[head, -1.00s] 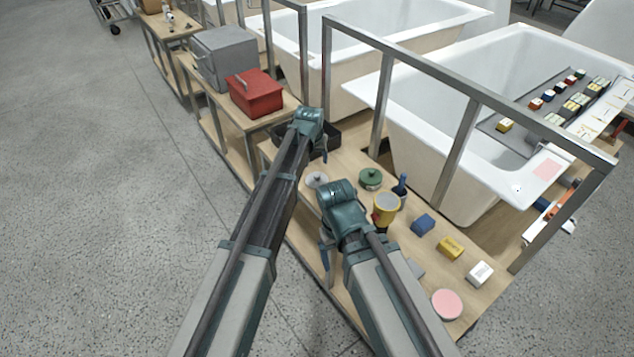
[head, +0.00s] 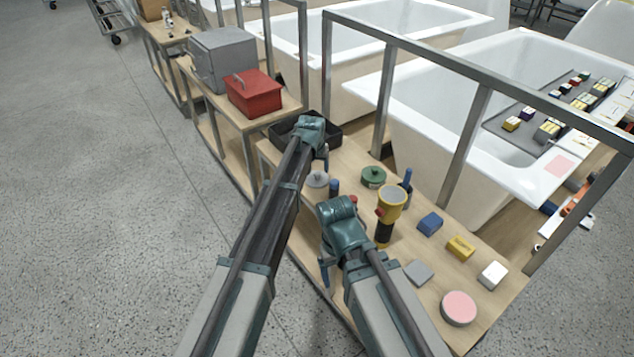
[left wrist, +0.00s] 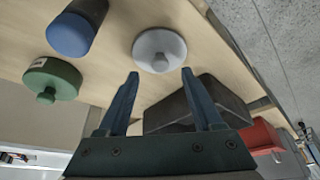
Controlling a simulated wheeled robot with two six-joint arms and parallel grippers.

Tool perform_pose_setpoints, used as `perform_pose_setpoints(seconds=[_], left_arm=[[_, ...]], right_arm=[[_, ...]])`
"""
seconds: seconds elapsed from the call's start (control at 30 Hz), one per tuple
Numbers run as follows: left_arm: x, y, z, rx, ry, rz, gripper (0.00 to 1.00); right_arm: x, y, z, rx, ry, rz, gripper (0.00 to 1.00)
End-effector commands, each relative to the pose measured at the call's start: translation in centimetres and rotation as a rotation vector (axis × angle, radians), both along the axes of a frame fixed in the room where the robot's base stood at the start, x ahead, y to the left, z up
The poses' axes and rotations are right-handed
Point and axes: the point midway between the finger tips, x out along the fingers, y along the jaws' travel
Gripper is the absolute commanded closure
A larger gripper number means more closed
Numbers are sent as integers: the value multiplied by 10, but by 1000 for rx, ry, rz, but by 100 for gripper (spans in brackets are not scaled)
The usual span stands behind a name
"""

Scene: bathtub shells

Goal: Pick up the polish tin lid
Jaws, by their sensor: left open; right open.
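A pale grey round lid with a knob (head: 317,181) lies on the wooden bench, just beside my left arm; it also shows in the left wrist view (left wrist: 160,49). A green round lid with a knob (head: 373,176) lies to its right, and also shows in the left wrist view (left wrist: 52,80). I cannot tell which is the polish tin's lid. My left gripper (head: 325,152) is open and empty; in the left wrist view its fingers (left wrist: 157,80) point toward the grey lid, apart from it. My right gripper (head: 324,262) is open at the bench's near edge, its fingers partly hidden.
A black tray (head: 335,137) sits behind my left gripper. A yellow-and-black cup-like tool (head: 391,204), a blue block (head: 430,223), a yellow box (head: 460,248) and a pink-topped round tin (head: 459,307) stand along the bench. Metal posts and a bathtub (head: 480,170) border its far side.

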Motion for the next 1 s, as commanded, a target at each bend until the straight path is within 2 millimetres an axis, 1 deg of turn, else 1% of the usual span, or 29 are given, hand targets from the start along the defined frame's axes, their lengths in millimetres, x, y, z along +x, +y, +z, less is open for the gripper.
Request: perform_pose_setpoints(seconds=[0.03,0.2,0.3,0.53,0.67,0.7,0.77,0.8,0.87,0.9,1.0], left_arm=[[2,0,-13,0,0,0,33],[10,-1,-33,0,0,0,33],[12,-2,-37,0,0,0,33],[12,-1,-35,0,0,0,33],[12,-1,-35,0,0,0,56],[12,-1,-35,0,0,0,64],[12,-2,-35,0,0,0,74],[12,-2,-35,0,0,0,82],[12,-1,-35,0,0,0,92],[12,-2,-35,0,0,0,100],[12,-2,-35,0,0,0,100]], right_arm=[[0,0,-13,0,0,0,13],[0,0,-33,0,0,0,13],[0,0,-37,0,0,0,13],[0,0,-35,0,0,0,13],[0,0,-35,0,0,0,13],[0,0,-35,0,0,0,13],[0,0,-35,0,0,0,13],[0,0,-35,0,0,0,13],[0,0,-35,0,0,0,13],[0,0,-35,0,0,0,13],[0,0,-35,0,0,0,13]])
